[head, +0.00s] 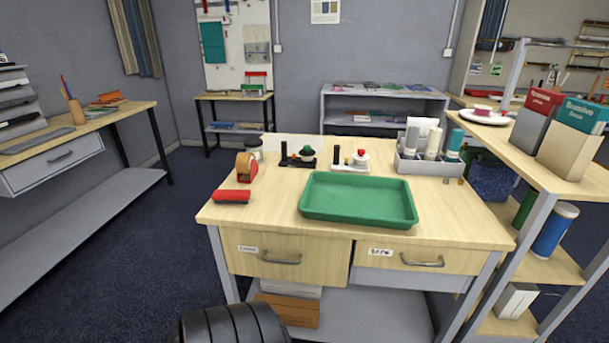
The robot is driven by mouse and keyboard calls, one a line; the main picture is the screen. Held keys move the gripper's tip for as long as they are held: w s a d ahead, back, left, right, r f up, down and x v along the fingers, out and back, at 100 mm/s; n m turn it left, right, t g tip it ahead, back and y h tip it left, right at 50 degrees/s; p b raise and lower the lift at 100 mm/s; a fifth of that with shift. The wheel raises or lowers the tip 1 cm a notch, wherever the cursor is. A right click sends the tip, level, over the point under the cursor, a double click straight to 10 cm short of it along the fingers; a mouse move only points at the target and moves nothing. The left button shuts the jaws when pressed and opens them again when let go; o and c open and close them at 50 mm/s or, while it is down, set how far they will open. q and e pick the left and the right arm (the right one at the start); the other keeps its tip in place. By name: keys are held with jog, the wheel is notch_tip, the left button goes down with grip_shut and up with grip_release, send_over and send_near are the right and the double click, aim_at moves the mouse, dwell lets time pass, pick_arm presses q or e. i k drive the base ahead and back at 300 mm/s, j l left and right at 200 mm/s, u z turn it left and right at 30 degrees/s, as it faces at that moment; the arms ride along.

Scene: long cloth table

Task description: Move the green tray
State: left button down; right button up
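The green tray (357,220) is a shallow rectangle with a raised rim. It lies flat on the wooden table (440,232) in the middle of the view, close to the table's front edge, and looks empty. Neither my left nor my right gripper shows in the head view. Nothing is touching the tray from my side.
A red object (231,197) and an orange tape dispenser (246,167) sit left of the tray. Two small stands with knobs are behind it, and a grey caddy (428,168) with bottles is behind right. Shelving (563,185) stands at the table's right.

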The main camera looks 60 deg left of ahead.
aim_at(370, 200)
jog(key=u, duration=1.7)
